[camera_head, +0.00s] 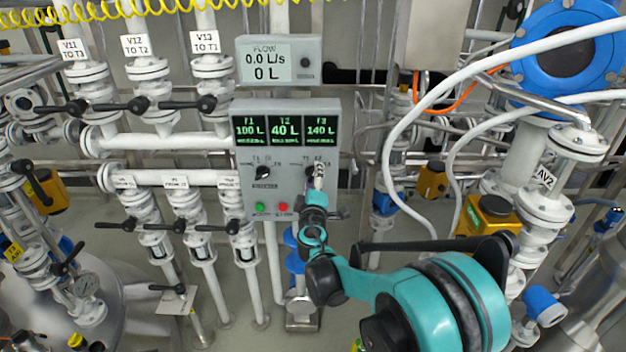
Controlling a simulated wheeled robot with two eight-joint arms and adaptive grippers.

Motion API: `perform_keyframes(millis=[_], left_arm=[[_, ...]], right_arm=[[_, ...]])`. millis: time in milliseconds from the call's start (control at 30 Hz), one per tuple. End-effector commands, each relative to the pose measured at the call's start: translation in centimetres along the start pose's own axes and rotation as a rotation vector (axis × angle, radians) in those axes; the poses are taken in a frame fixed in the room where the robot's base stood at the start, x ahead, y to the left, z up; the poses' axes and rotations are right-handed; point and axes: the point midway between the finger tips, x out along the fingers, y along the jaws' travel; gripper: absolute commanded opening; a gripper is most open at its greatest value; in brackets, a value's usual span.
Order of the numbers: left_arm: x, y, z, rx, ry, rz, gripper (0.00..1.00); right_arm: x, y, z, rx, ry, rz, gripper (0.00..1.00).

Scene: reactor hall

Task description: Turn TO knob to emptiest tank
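The grey control panel (240,140) stands upright in the middle of the head view. Its displays read T1 100 L (250,130), T2 40 L (285,130) and T3 140 L (321,130). A black knob (262,172) sits at the panel's left. The right-hand knob, marked T1, T2 and a label I cannot read, is mostly hidden behind my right gripper (319,176). The gripper's fingertips are at that knob, and I cannot tell whether they grip it. My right arm reaches in from the lower right. My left gripper is not in view.
A flow meter (308,45) above the panel reads 0.0 L/s and 0 L. A green button (259,208) and a red button (283,207) sit low on the panel. Valves with black handles (140,104) stand at left. White hoses (392,150) hang at right.

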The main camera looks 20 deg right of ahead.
Motion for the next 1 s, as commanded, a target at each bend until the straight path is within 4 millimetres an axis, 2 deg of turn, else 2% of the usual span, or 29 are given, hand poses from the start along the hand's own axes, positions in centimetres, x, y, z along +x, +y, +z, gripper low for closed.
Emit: perform_keyframes(millis=[367, 467, 800, 1000], left_arm=[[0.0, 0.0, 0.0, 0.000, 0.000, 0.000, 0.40], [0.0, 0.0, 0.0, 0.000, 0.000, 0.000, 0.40], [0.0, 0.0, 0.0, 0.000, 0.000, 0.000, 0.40], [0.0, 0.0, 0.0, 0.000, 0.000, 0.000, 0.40]], right_arm=[[-0.5, 0.0, -0.1, -0.001, 0.002, 0.000, 0.64], [-1.9, 0.0, -0.1, -0.001, 0.003, -0.001, 0.64], [-9.2, 0.0, -0.1, -0.001, 0.003, -0.001, 0.64], [-11.6, 0.0, 0.0, -0.001, 0.002, 0.000, 0.64]])
